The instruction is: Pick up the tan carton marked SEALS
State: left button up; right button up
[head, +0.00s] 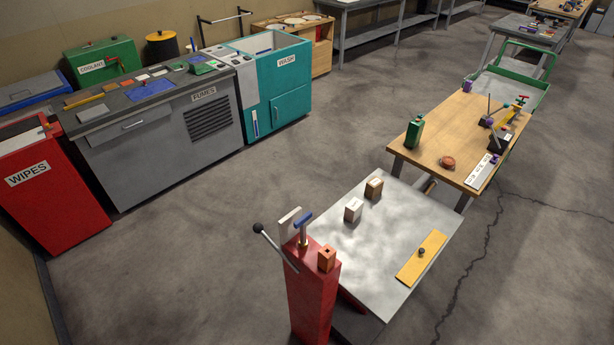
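A small tan-brown carton (374,188) stands upright near the far left edge of the grey metal table (375,247). Any lettering on it is too small to read, so I cannot confirm that it says SEALS. A white carton (353,210) stands just nearer to me, apart from it. An orange-brown block (327,258) with a dark mark sits on the red pedestal at the table's near left. Neither of my grippers shows in the head view.
The red pedestal (312,300) carries a lever with a black knob (258,227). A yellow plate (421,259) lies on the table's right side. A wooden bench (465,135) stands behind. Grey cabinets (160,140) line the left. Open floor (230,220) lies between.

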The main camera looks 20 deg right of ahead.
aim_at(374, 187)
jog(key=i+j+u, duration=0.2)
jog(key=i+j, duration=0.15)
jog(key=i+j+u, duration=0.25)
jog(key=i, duration=0.3)
jog(key=i+j+u, duration=0.2)
jog(key=i, duration=0.3)
jog(key=i+u, duration=0.2)
jog(key=i, duration=0.25)
jog(key=i+l+z, duration=0.1)
jog(key=i+z, duration=0.7)
jog(key=i+j+z, duration=0.1)
jog(key=i+z, duration=0.3)
jog(key=i+j+z, duration=0.2)
jog(key=z, duration=0.15)
jog(key=i+l+z, duration=0.1)
jog(key=i+z, duration=0.15)
jog(key=z, duration=0.25)
jog(key=i+z, duration=0.25)
jog(key=z, duration=0.2)
jog(key=i+z, duration=0.25)
jog(key=z, duration=0.25)
jog(key=i+j+z, duration=0.15)
jog(key=z, duration=0.35)
jog(key=i+j+z, duration=0.25)
jog(key=z, duration=0.2)
